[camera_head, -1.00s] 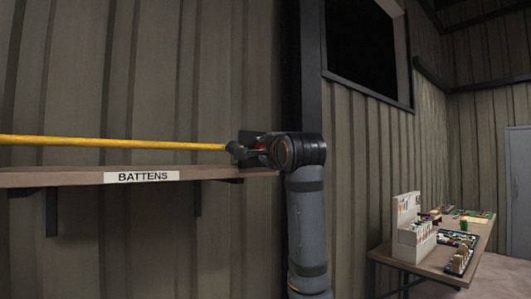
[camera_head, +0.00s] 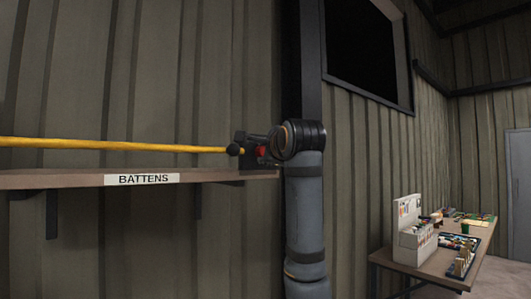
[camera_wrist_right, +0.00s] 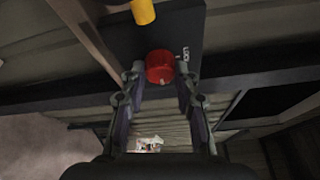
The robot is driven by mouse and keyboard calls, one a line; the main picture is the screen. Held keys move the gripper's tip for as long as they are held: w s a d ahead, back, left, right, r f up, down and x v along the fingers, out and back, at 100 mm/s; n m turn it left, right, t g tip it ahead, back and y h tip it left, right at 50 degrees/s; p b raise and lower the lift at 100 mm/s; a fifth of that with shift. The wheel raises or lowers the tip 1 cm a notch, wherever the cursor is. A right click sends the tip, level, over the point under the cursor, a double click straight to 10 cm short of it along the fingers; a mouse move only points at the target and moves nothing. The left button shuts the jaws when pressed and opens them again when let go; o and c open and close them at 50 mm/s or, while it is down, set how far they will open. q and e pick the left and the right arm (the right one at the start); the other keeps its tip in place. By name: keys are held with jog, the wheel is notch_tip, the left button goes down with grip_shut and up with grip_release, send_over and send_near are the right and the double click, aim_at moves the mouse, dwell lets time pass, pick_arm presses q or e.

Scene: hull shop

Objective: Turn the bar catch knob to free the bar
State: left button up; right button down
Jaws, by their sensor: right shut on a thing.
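The bar is a long yellow rod (camera_head: 110,144) running level above the shelf, its right end at a dark catch (camera_head: 240,148). The catch knob is red (camera_head: 262,152), partly hidden by my gripper. In the right wrist view the red knob (camera_wrist_right: 160,66) sits on a black plate (camera_wrist_right: 172,30) with a small white marking, and the yellow bar's end (camera_wrist_right: 143,11) is just beyond it. My right gripper (camera_wrist_right: 160,74) is shut on the red knob, one finger on each side. My right gripper (camera_head: 268,146) reaches it from the right. My left gripper is not in view.
A wooden shelf (camera_head: 60,180) labelled BATTENS (camera_head: 141,179) is below the bar, on dark brackets. A dark post stands behind my right arm. At the right, a table (camera_head: 440,262) holds a white rack (camera_head: 413,232) and small items. The floor beyond is clear.

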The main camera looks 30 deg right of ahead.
jog(key=c, duration=1)
grip_release()
jog(key=shift+d, duration=0.1)
jog(key=shift+s, duration=0.1)
jog(key=v, duration=1.1)
jog(key=shift+s, duration=0.35)
